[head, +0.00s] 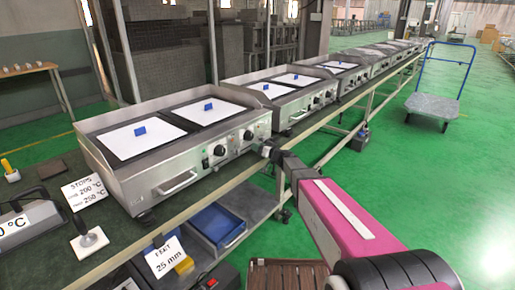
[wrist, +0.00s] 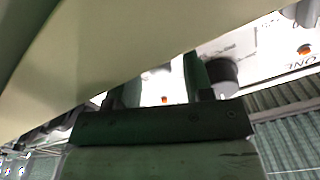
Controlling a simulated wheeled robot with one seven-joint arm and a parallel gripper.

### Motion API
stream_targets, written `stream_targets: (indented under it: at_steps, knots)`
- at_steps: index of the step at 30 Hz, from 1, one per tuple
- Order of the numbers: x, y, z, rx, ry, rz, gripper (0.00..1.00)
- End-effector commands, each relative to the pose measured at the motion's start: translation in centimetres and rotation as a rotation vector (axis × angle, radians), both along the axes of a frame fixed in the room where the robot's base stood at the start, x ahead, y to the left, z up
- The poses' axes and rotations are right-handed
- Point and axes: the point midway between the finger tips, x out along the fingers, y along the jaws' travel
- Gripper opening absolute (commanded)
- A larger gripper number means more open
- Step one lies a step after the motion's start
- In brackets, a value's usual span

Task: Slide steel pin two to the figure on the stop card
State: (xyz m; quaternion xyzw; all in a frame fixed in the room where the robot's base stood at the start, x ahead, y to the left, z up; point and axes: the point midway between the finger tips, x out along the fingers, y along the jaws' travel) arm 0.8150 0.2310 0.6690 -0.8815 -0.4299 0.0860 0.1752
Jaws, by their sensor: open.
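The stop card (head: 88,190) lies on the bench left of the nearest griddle (head: 170,140) in the head view. It reads STOPS, 200 °C and 250 °C; the small words before the figures are hard to read. My gripper (head: 268,150) is at the right end of the griddle's front panel. In the wrist view my gripper (wrist: 163,80) has its two fingers apart, with pale panel and a small orange lamp (wrist: 165,99) showing between them. A black knob (wrist: 222,75) is just right of the right finger. I cannot make out steel pin two.
The label ONE (wrist: 300,62) shows at the right in the wrist view. A FEET 25 mm card (head: 166,257) hangs below the bench near a blue bin (head: 217,225). More griddles line the bench behind. A trolley (head: 437,105) stands on open green floor at right.

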Motion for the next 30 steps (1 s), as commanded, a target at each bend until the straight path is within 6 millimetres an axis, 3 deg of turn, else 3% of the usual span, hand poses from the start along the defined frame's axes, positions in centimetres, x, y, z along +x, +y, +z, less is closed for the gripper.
stream_targets:
  at_steps: [11,16,22,30]
  knots:
    - [0.3,0.5,0.0,-0.001,0.001,0.0,0.47]
    - [0.3,0.5,0.0,-0.001,0.001,0.0,0.0]
    - [-0.1,0.8,0.0,0.0,0.0,0.001,0.0]
    - [-3.0,3.0,0.0,0.001,0.0,0.002,0.0]
